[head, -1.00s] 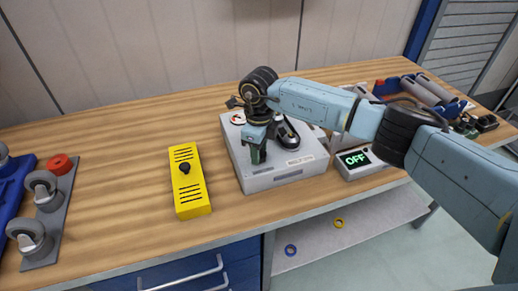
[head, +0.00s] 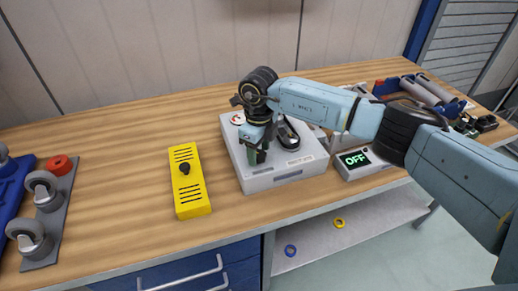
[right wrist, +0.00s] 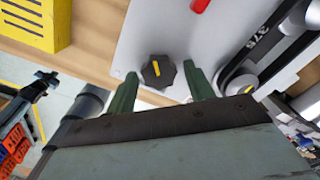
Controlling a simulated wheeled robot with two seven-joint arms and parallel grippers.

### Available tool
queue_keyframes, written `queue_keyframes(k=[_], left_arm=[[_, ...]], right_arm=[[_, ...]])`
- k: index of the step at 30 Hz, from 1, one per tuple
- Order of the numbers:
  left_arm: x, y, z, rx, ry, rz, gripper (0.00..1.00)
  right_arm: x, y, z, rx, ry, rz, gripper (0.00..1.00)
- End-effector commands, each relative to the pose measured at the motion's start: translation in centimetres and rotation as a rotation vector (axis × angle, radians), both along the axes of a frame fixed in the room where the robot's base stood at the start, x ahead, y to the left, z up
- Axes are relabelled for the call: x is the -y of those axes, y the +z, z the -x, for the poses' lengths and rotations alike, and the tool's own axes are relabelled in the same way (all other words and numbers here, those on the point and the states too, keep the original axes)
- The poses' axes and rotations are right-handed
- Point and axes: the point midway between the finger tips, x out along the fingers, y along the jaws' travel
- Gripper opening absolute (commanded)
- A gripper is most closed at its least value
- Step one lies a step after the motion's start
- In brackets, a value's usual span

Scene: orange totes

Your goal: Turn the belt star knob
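The star knob (right wrist: 158,72) is black and lobed, with a yellow mark, on the light grey belt unit (right wrist: 140,30) in the right wrist view. My right gripper (right wrist: 160,68) is open, with one green finger on each side of the knob. I cannot tell whether either finger touches it. In the head view my right gripper (head: 257,157) points down over the front left of the belt unit (head: 285,178), and the knob is hidden there. A black belt loop (head: 288,135) lies on the unit's right part. My left gripper is not in view.
A yellow slotted box (head: 190,200) with a black knob stands left of the unit. A box with a green OFF display (head: 357,159) is to the right. Casters (head: 40,228) are at the far left. The wooden bench (head: 115,170) is clear between casters and yellow box.

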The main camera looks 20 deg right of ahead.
Motion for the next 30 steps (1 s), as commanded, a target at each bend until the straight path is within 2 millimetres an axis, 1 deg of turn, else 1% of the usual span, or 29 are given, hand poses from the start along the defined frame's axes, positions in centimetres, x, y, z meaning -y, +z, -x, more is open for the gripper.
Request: queue_keyframes(k=[9,11,14,17,24,27,30], left_arm=[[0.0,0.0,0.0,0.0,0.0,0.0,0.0],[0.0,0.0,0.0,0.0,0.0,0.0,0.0],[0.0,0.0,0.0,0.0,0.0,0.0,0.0],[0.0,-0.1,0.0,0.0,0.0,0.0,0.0],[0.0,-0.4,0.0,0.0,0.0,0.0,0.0],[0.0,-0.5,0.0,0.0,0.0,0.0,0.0],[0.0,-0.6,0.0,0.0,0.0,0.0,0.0]], right_arm=[[0.0,0.0,0.0,-0.001,0.001,-0.001,0.61],[0.0,0.2,0.0,0.001,0.001,-0.001,0.61],[0.0,1.1,-0.1,0.003,0.001,-0.001,0.61],[0.0,2.9,-0.1,0.004,0.002,-0.002,0.61],[0.0,8.4,-0.1,0.005,0.001,-0.002,0.61],[0.0,10.3,-0.1,0.004,0.001,-0.001,0.61],[0.0,11.8,-0.1,0.004,0.0,-0.001,0.61]])
